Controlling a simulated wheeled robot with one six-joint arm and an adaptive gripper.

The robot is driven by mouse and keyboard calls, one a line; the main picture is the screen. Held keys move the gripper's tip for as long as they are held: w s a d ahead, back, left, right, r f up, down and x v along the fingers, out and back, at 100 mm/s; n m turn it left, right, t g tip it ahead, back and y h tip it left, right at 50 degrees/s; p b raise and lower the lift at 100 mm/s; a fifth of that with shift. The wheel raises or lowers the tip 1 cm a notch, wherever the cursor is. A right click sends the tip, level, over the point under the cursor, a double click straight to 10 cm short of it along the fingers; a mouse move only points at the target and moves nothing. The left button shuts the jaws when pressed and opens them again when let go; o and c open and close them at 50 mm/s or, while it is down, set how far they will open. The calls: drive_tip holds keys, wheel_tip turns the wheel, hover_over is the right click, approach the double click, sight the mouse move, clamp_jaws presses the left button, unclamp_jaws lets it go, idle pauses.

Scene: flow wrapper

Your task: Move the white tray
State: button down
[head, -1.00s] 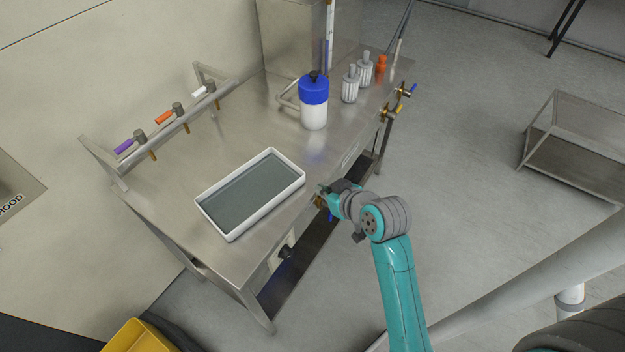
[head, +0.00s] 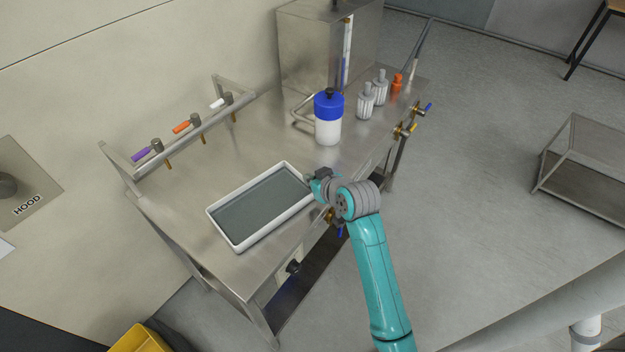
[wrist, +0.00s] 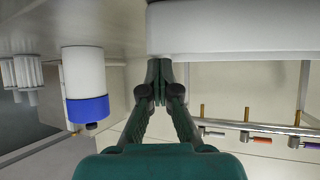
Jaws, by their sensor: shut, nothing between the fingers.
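The white tray (head: 250,245) lies on the steel bench, a shallow rectangular tray with a grey-green inside. In the wrist view its white side wall (wrist: 235,38) crosses the top of the picture, just beyond the fingertips. My gripper (wrist: 160,68) is shut and empty, its two dark fingertips together close to the tray wall. I cannot tell whether they touch it. In the head view my gripper (head: 315,180) is at the tray's right end and partly hidden by my wrist.
A white bottle with a blue cap (head: 328,118) stands behind my gripper and also shows in the wrist view (wrist: 84,75). White ribbed bottles (head: 366,101) and an orange one (head: 397,84) stand farther back. A rail with coloured taps (head: 190,130) runs along the left.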

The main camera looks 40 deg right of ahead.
drive_tip(key=shift+s+f, duration=0.15)
drive_tip(key=shift+f, duration=0.3)
drive_tip(key=shift+s+a+f, duration=0.1)
drive_tip(key=shift+s, duration=0.05)
drive_tip(key=shift+s+a, duration=0.1)
drive_tip(key=shift+s, duration=1.05)
drive_tip(key=shift+r, duration=0.7)
drive_tip(key=shift+w+r, duration=0.15)
drive_tip(key=shift+w, duration=0.05)
drive_tip(key=s, duration=1.2)
drive_tip(key=shift+a, duration=0.35)
